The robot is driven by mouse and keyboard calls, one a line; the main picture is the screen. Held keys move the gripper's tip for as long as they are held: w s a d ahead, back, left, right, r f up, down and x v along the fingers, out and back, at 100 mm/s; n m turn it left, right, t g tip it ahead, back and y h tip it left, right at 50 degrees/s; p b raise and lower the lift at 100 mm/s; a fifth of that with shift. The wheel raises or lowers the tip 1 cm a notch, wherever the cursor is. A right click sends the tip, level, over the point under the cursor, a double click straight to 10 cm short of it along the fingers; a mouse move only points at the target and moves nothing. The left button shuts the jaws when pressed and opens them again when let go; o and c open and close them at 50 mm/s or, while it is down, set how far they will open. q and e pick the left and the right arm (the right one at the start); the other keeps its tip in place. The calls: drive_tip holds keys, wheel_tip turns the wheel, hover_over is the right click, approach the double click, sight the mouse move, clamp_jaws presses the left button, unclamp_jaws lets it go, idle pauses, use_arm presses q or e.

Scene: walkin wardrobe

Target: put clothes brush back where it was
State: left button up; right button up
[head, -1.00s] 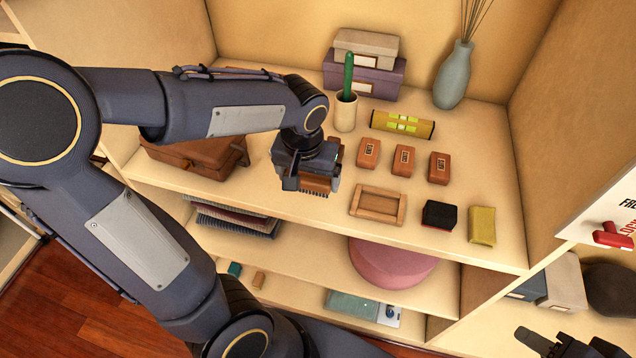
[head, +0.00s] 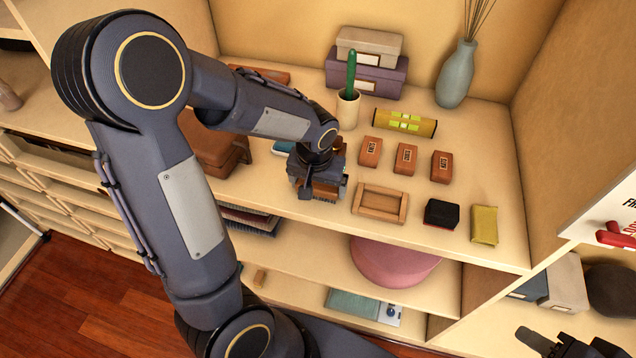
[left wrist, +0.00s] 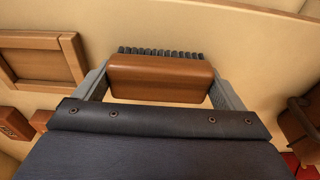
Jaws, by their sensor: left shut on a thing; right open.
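The clothes brush has a brown wooden back and dark bristles. It shows clearly in the left wrist view (left wrist: 160,78), between the two grey fingers. My left gripper (head: 318,185) is shut on the brush and holds it at the upper shelf, left of the wooden frame. In the head view the gripper mostly hides the brush, and I cannot tell whether the bristles touch the shelf. An empty wooden frame-like tray (head: 379,218) lies just right of the gripper; it also shows in the left wrist view (left wrist: 75,58). My right gripper (head: 570,345) is open and empty at the lower right edge.
Three labelled brown blocks (head: 406,158), a black block (head: 441,213) and a yellow block (head: 484,225) lie right of the gripper. A brown case (head: 212,150) is left.

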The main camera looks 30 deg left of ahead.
sight(316, 189)
use_arm(q)
drive_tip(key=o, duration=0.7)
drive_tip(key=shift+r+p, duration=0.25)
drive_tip(key=shift+p, duration=0.15)
wheel_tip(316, 189, up, 10)
drive_tip(key=s+r, duration=0.1)
drive_tip(key=s, duration=0.1)
drive_tip(key=s+d+t+h, duration=0.1)
drive_tip(key=s, duration=0.4)
drive_tip(key=s+d+t+h, duration=0.1)
drive_tip(key=s, duration=0.3)
drive_tip(key=s+d+m+t+h, duration=0.1)
drive_tip(key=s+d+h, duration=0.1)
drive_tip(key=s, duration=0.3)
drive_tip(key=shift+s+r+t, duration=0.3)
drive_tip(key=shift+s+t, duration=0.05)
drive_tip(key=shift+t, duration=0.05)
